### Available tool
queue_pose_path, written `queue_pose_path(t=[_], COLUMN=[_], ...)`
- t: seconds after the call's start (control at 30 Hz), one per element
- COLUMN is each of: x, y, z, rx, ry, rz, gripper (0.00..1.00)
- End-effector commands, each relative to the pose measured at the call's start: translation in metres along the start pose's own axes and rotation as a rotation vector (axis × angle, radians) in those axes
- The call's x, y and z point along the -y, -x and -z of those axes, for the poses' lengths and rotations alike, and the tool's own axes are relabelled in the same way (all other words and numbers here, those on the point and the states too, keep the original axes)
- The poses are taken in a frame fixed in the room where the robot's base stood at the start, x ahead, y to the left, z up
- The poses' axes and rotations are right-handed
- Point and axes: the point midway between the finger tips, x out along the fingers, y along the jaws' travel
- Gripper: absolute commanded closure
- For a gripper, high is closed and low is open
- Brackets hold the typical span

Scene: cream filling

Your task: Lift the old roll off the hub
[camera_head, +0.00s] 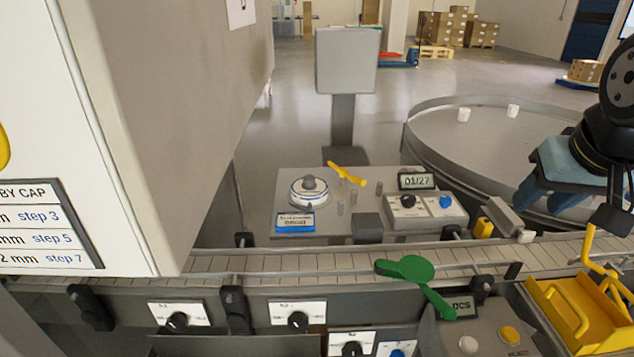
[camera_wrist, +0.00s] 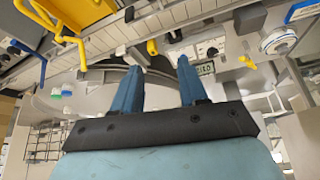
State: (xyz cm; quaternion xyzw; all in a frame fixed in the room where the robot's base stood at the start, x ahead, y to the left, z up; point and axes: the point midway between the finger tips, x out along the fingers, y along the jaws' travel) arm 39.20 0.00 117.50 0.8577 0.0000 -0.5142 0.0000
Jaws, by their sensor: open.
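The roll (camera_head: 309,193), a white ring with a blue band, sits around the grey hub (camera_head: 309,184) on the grey machine panel beyond the conveyor. It also shows in the wrist view at the upper right, a white round roll (camera_wrist: 279,41). My gripper (camera_head: 548,203) is at the right of the head view, well apart from the roll, above the conveyor's far side. In the wrist view its two blue fingers (camera_wrist: 160,57) stand apart with nothing between them.
A yellow lever (camera_head: 347,174) and short pins stand right of the roll. A blue-framed label (camera_head: 295,222) lies in front of it. A display (camera_head: 416,181) and knobs are further right. The conveyor (camera_head: 330,260), a green paddle (camera_head: 408,269) and a yellow tray (camera_head: 580,310) are nearer.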

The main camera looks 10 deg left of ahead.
Motion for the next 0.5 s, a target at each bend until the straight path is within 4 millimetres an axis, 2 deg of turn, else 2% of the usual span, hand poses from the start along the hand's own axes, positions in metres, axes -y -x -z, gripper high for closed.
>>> queue_pose_path(t=[0.23, 0.43, 0.5], x=[0.000, 0.001, 0.005], y=[0.000, -0.006, -0.014], z=[0.000, 0.003, 0.005], rx=[0.000, 0.028, 0.059], ry=[0.000, 0.077, 0.165], rz=[0.000, -0.024, -0.054], gripper=[0.57, 0.38, 0.37])
